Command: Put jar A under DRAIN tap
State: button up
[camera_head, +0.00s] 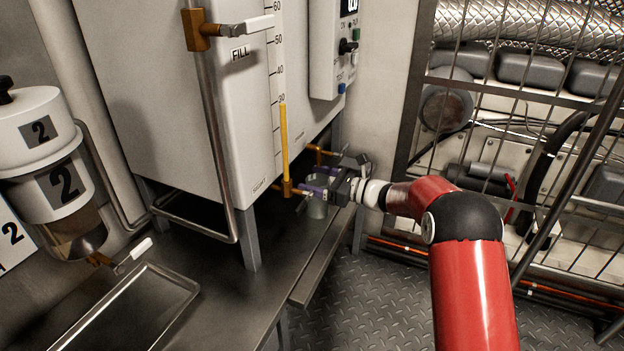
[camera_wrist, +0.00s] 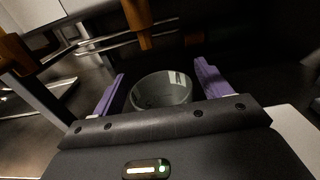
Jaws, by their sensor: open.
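In the wrist view the open-topped jar (camera_wrist: 150,98) sits between my two purple fingers, with a small pale label whose letter I cannot read. My gripper (camera_head: 312,182) is open around the jar, one finger on each side; it also shows in the wrist view (camera_wrist: 160,74). A brass spout (camera_wrist: 139,22) points down just beyond and above the jar's mouth. Brass fittings (camera_head: 288,188) show low on the tank; I cannot read a DRAIN label.
The white tank (camera_head: 200,120) with FILL tap (camera_head: 199,30) and scale overhangs the shelf. Its legs and a bent pipe stand at the left. A hopper marked 2 (camera_head: 50,165) and a tray (camera_head: 130,310) are further left. A wire cage (camera_head: 530,130) is at the right.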

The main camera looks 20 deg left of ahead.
jog(key=d, duration=1.1)
jog(key=s+d+r+n+g+h, duration=0.1)
jog(key=s+d+r+n+h, duration=0.3)
jog(key=s, duration=0.4)
jog(key=s+d+r+n+h, duration=0.3)
jog(key=s+d+n, duration=0.15)
jog(key=s, duration=0.45)
jog(key=s+d+n+t+h, duration=0.5)
jog(key=s+d+n+h, duration=0.5)
jog(key=s+d, duration=1)
jog(key=shift+s+d+h, duration=0.15)
jog(key=shift+s+h, duration=0.05)
jog(key=shift+h, duration=0.3)
jog(key=shift+n, duration=0.25)
notch_tip(320, 180, up, 2)
jog(key=shift+r+p, duration=0.15)
jog(key=shift+p, duration=0.95)
